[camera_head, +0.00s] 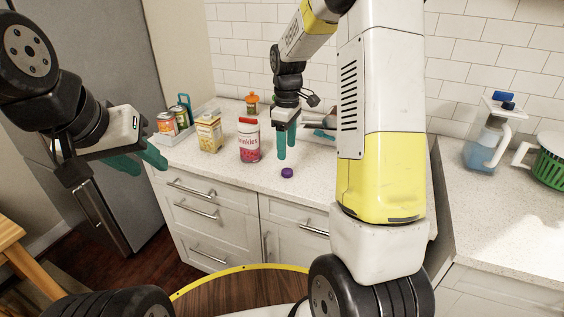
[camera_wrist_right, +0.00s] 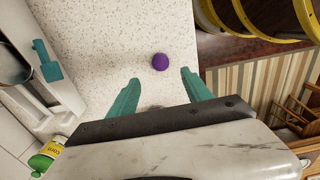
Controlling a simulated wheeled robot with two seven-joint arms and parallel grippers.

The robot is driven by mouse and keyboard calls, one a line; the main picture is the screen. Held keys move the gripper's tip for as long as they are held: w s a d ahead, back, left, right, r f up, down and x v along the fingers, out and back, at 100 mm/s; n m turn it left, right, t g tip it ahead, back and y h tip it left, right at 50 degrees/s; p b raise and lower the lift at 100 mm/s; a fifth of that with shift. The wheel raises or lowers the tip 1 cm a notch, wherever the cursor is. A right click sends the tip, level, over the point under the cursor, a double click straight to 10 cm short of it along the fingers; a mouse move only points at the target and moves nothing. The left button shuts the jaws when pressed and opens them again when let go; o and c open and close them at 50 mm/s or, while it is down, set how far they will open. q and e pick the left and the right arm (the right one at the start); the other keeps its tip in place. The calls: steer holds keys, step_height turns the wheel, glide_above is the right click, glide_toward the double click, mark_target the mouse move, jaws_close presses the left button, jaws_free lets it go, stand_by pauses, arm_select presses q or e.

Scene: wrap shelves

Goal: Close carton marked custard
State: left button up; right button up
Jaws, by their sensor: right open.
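A small carton with yellow print (camera_head: 209,134) stands upright on the counter; its lettering is too small to read, and I cannot be sure it is the custard one. A round purple cap (camera_head: 287,172) lies loose near the counter's front edge. My right gripper (camera_head: 286,150) points down, open and empty, above and behind the cap. In the right wrist view the purple cap (camera_wrist_right: 160,61) shows beyond and between the open fingertips (camera_wrist_right: 160,76), apart from both. My left gripper (camera_head: 150,164) is empty in front of the counter at left, its fingers apart.
A jar with a red lid (camera_head: 249,141) stands between the carton and my right gripper. An orange-topped container (camera_head: 252,103) is behind. A tray (camera_head: 205,108) with cans is at left.

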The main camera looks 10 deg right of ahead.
mark_target(287, 171)
steer(key=shift+f, duration=0.1)
steer(key=shift+f, duration=1.25)
steer(key=shift+f, duration=0.1)
step_height(287, 171, down, 5)
steer(key=shift+s+f, duration=0.1)
steer(key=shift+s, duration=0.05)
jaws_close()
